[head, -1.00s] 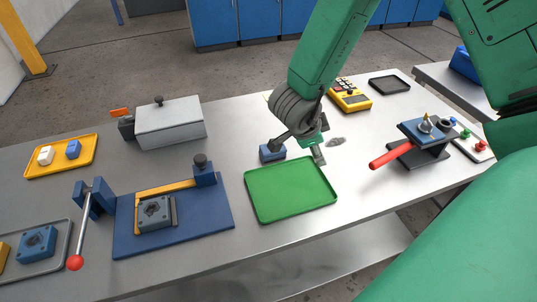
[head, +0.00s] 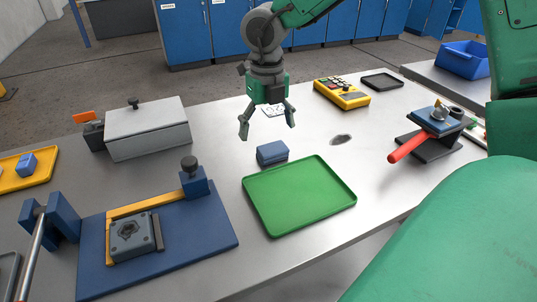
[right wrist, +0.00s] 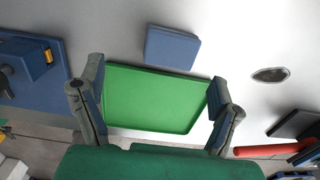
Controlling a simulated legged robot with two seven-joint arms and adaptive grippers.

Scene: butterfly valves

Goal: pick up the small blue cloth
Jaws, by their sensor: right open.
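The small blue cloth (head: 272,153) is a folded, flat blue block lying on the metal table, just behind the green tray (head: 275,228). My right gripper (head: 267,123) hangs above and behind it in the head view, fingers pointing down, open and empty. The fingers are apart from the cloth. In the right wrist view the cloth (right wrist: 171,47) lies beyond the fingertips, a little right of centre between the two fingers, past the tray's edge. My left gripper is not in view.
A blue fixture board (head: 215,232) with a clamp is at left front. A grey box (head: 150,135) stands at back left. A yellow keypad device (head: 345,94) is behind. A red-handled valve (head: 408,146) stands at right. Table around the cloth is mostly bare.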

